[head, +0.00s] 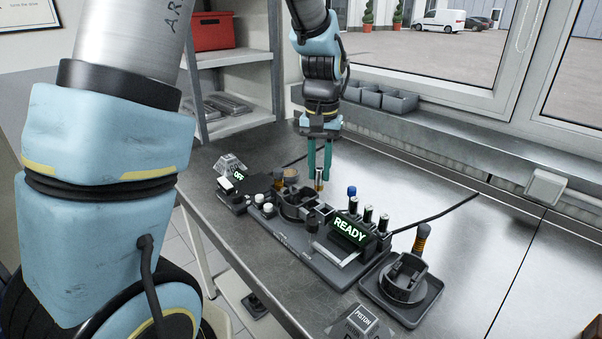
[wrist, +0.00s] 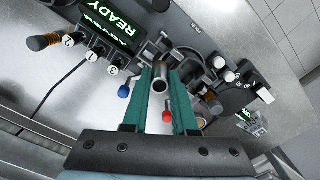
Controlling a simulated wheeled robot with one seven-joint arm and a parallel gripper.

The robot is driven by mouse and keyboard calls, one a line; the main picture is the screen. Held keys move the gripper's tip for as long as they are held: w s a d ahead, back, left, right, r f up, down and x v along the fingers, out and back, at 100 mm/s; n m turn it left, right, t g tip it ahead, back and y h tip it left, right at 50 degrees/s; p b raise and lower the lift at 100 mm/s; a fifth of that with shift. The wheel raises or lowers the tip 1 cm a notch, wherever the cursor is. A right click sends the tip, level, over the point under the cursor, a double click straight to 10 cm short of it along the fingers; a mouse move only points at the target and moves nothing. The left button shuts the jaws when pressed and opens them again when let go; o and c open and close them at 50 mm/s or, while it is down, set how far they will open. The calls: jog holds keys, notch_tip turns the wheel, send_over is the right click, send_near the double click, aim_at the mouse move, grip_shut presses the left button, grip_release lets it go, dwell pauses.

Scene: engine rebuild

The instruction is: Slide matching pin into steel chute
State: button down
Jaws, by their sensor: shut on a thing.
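My gripper (head: 319,172) points down over the bench fixture, its teal fingers shut on a small metal pin (head: 319,184). In the wrist view the pin (wrist: 162,92) shows as a hollow steel cylinder between the fingertips, with its open end facing the camera. The pin is above or beside the dark fixture (head: 290,240); I cannot tell whether its lower end touches anything. A pale metal channel (head: 334,252) lies at the fixture's front, beside the green READY display (head: 349,231); I cannot tell whether it is the steel chute.
Several numbered posts (head: 367,214) and a blue-topped one stand behind the display. A dark tray (head: 433,290) with a ring-shaped part and an orange-handled tool is at right. An OFF box (head: 238,176) is at left.

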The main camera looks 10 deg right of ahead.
jog(key=f+b, duration=0.1)
jog(key=d+f+b, duration=0.1)
jog(key=f, duration=0.1)
jog(key=f+b, duration=0.1)
jog(key=b, duration=0.1)
jog(key=shift+s+d+f, duration=0.15)
jog(key=shift+s+d, duration=0.05)
jog(key=shift+s, duration=0.2)
jog(key=shift+f+p, duration=0.1)
jog(key=shift+p, duration=0.25)
dwell(1.7)
jog(key=shift+f+b, duration=0.65)
jog(key=shift+f, duration=0.4)
dwell(0.9)
dwell(0.3)
jog(key=c, duration=0.6)
grip_release()
jog(key=shift+o, duration=0.2)
